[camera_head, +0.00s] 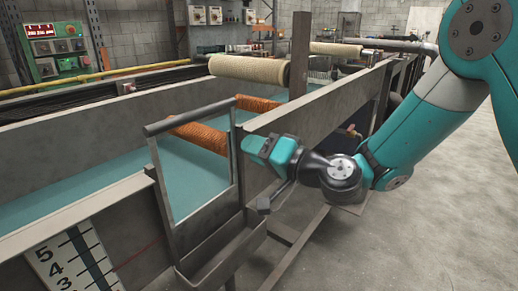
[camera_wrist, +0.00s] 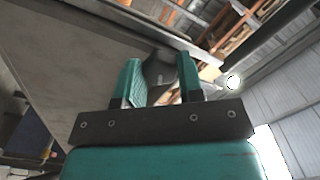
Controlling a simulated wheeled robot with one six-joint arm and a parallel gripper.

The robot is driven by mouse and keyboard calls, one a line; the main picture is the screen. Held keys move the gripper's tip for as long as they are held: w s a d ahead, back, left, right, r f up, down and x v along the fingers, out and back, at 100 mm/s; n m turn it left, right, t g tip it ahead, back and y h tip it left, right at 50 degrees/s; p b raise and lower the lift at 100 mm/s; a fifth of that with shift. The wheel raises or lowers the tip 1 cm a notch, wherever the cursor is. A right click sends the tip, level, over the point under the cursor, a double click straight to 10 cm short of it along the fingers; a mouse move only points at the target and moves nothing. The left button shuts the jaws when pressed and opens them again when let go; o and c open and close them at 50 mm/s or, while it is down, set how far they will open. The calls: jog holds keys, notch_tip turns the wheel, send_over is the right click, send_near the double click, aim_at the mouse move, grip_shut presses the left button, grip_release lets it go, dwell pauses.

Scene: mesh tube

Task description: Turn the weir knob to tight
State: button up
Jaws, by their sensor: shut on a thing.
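My gripper (camera_head: 252,147) is at the side of the weir frame (camera_head: 153,172), near its right upright, in the head view. In the wrist view the two teal fingers of my gripper (camera_wrist: 161,76) stand a little apart, with a grey rounded piece (camera_wrist: 160,70) between them. This piece appears to be the weir knob; the fingers are shut on it. The gripper hides the knob in the head view, and I cannot read its turn or any marking.
Orange rollers (camera_head: 201,136) lie across the teal water. A numbered scale (camera_head: 72,262) is at lower left. The floor at right is clear.

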jog(key=shift+a+r+m, duration=0.1)
jog(key=shift+m, duration=0.2)
jog(key=o, duration=0.9)
jog(key=shift+b+v, duration=6.75)
jog(key=shift+v, duration=2)
